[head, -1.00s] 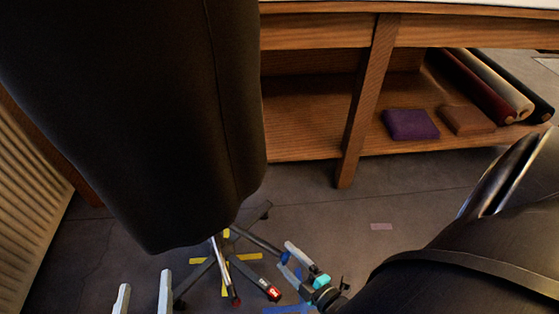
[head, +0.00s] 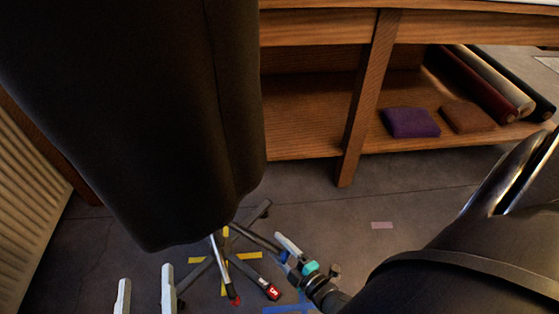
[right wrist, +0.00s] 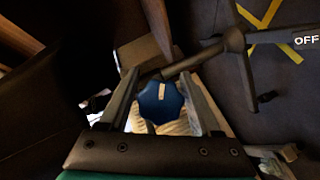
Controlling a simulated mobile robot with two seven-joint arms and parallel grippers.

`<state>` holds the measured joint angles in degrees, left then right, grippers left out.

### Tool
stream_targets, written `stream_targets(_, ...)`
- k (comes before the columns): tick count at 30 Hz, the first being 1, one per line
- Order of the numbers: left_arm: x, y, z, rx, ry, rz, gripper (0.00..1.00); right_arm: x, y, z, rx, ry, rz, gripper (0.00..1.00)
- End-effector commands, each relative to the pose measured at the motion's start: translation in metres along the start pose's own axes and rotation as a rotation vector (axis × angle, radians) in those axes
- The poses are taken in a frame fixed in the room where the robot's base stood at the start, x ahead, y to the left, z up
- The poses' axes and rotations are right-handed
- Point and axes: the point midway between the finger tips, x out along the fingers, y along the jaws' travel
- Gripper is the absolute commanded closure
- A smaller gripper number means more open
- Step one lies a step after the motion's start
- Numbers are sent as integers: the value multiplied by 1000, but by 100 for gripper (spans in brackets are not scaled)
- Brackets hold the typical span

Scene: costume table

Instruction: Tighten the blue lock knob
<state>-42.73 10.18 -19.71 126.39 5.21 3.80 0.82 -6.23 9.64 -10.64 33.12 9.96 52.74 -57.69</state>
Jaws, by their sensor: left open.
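The blue lock knob (right wrist: 160,102), with a pale mark on its face, is between the two fingers of my right gripper (right wrist: 160,85) in the right wrist view. Whether the fingers press on it is unclear. In the head view my right gripper (head: 287,252), with a turquoise part behind its fingers, is low beside the stand base (head: 222,263), under the dark hanging garment (head: 135,120). Only a small bit of blue shows at its fingers there. My left gripper (head: 145,285) is open and empty at the bottom left, apart from the stand.
Yellow tape (head: 247,256) marks the floor under the stand's legs. A wooden table with a lower shelf (head: 300,135) stands behind, holding a purple folded cloth (head: 411,122), a brown one (head: 467,118) and fabric rolls (head: 490,85). Open floor lies in front of the shelf.

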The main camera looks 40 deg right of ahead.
Motion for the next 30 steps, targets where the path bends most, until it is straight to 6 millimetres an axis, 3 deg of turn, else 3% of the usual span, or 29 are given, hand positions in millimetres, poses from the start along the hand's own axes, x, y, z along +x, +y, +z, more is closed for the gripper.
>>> stream_targets(2, 0, 0, 0, 0, -1, 0, 22, 0, 0, 0, 0, 0, 0, 46)
stream_targets(16, 0, 0, 0, 1, -2, -1, 22, 0, 0, 0, 0, 0, 1, 99)
stream_targets(30, 4, -5, 1, 18, -67, -11, 22, 0, 0, 0, 98, 1, -41, 100)
